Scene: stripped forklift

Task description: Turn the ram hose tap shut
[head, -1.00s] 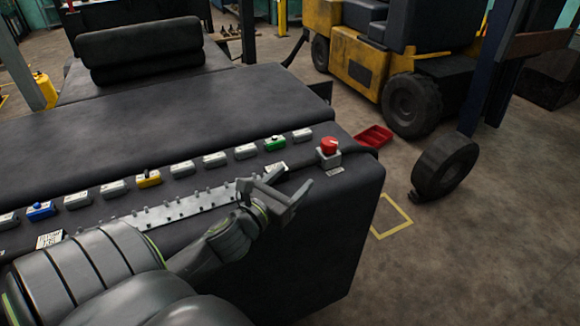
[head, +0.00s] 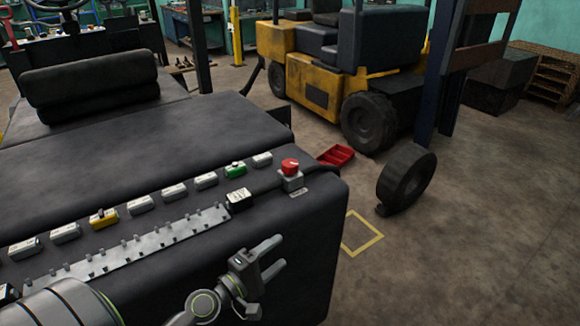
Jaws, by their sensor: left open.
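I cannot pick out the ram hose tap for certain in the head view. My left gripper (head: 276,253) is open and empty, in front of the black console (head: 315,235) and below its row of switches. Its fingers point right. A red mushroom-shaped knob (head: 290,166) sits on a small grey box at the console's right end, above and apart from the gripper. My right gripper is not in view.
The console top carries several switches, including a green one (head: 235,170) and a yellow one (head: 103,218), and a grey studded strip (head: 130,248). A yellow forklift (head: 313,83), a red tray (head: 336,156) and a loose tyre (head: 406,180) stand beyond.

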